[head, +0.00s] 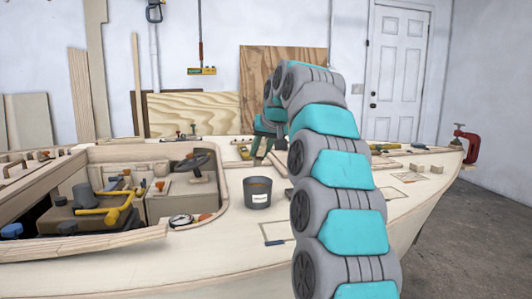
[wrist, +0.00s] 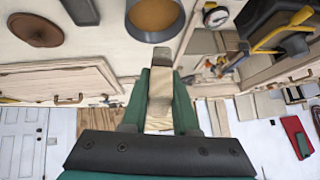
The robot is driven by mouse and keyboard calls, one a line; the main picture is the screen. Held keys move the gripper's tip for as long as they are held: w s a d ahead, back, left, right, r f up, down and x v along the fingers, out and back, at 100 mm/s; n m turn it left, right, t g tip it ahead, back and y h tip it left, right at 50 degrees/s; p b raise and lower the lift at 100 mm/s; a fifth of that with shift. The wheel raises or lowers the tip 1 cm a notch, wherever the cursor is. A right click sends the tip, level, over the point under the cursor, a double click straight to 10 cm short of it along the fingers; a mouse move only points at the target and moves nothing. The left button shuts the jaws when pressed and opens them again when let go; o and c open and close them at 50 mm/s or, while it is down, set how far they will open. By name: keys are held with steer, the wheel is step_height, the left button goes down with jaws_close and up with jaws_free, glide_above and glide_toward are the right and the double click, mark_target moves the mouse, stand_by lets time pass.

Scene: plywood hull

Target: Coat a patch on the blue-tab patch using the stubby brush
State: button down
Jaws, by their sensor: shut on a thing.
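My gripper (head: 260,160) is over the deck behind the dark pot. In the wrist view, its green fingers (wrist: 160,85) are shut on the stubby brush (wrist: 164,62), which has a pale wooden handle and a greyish upper part. The dark pot (head: 258,200) has a white label and brown contents; it also shows in the wrist view (wrist: 154,34), just beyond the brush end. An outlined patch (head: 276,230) lies on the deck in front of the pot, with a dark bluish strip at its lower edge; my arm hides its right part. Whether this strip is the blue tab is unclear.
Another outlined patch (head: 410,177) lies on the right deck. The open cockpit (head: 110,205) on the left holds yellow and blue items. A round gauge (head: 180,220) is at its edge. A red clamp (head: 467,145) grips the bow. Wood pieces and tools line the far deck.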

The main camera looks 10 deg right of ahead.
mark_target(260, 166)
steer(key=shift+f, duration=0.15)
steer(key=shift+f, duration=0.8)
steer(key=shift+f+b, duration=1)
steer(key=shift+f, duration=1)
steer(key=shift+f, duration=0.5)
steer(key=shift+r+p, duration=0.75)
steer(key=shift+r, duration=2.75)
